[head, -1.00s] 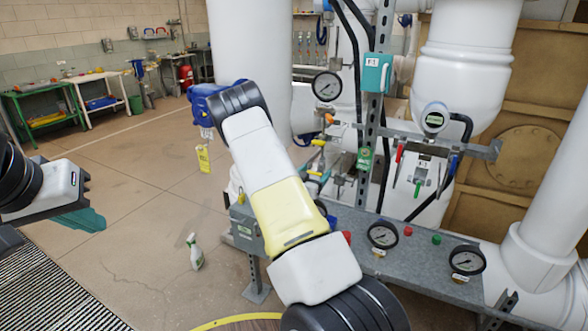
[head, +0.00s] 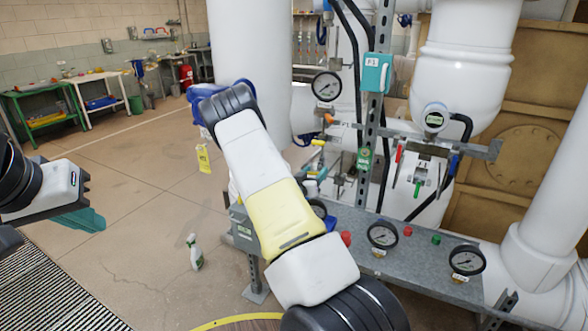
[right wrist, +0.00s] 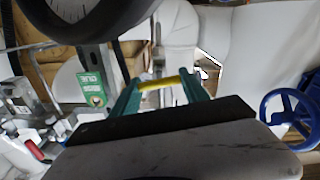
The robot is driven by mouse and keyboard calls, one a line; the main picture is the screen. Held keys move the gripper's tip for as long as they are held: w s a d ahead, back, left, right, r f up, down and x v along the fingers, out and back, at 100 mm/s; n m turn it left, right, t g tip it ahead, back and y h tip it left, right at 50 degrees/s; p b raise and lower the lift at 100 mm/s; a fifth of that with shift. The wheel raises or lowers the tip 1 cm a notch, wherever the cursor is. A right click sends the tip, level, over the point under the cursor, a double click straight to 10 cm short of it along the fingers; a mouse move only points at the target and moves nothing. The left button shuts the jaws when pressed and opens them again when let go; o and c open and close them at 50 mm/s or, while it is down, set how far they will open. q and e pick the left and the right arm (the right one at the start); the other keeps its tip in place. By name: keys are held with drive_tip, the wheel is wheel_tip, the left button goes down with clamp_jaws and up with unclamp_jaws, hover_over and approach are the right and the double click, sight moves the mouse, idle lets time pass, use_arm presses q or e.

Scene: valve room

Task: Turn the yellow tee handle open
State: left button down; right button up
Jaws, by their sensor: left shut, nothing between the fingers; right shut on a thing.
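The yellow tee handle (right wrist: 163,84) shows as a short yellow bar in the right wrist view. My right gripper (right wrist: 162,91) is shut on it, with a green finger at each side of the bar. In the head view my right forearm crosses the middle and hides most of that gripper. A small yellow bar (head: 318,142) shows just right of the forearm; I cannot tell whether it is the same handle. My left gripper (head: 82,219) is at the far left of the head view, shut and empty, away from the pipework.
A grey metal panel with gauges (head: 383,234) lies right of my right forearm. A steel upright with a green tag (head: 364,159) stands close by. A blue handwheel (right wrist: 290,115) is at right in the wrist view.

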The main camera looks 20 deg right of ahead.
drive_tip(key=n, duration=0.3)
drive_tip(key=shift+a+n, duration=0.1)
drive_tip(key=shift+n, duration=0.2)
drive_tip(key=n, duration=0.4)
drive_tip(key=shift+w+a+f+n, duration=0.1)
drive_tip(key=shift+f+n, duration=0.05)
drive_tip(key=shift+n, duration=0.15)
drive_tip(key=n, duration=0.3)
drive_tip(key=shift+f+n, duration=0.1)
drive_tip(key=shift+n, duration=0.2)
drive_tip(key=shift+f+n, duration=0.1)
drive_tip(key=shift+n, duration=1.8)
drive_tip(key=o, duration=1.4)
drive_tip(key=v, duration=0.7)
drive_tip(key=shift+s+a, duration=0.25)
drive_tip(key=shift+s, duration=0.05)
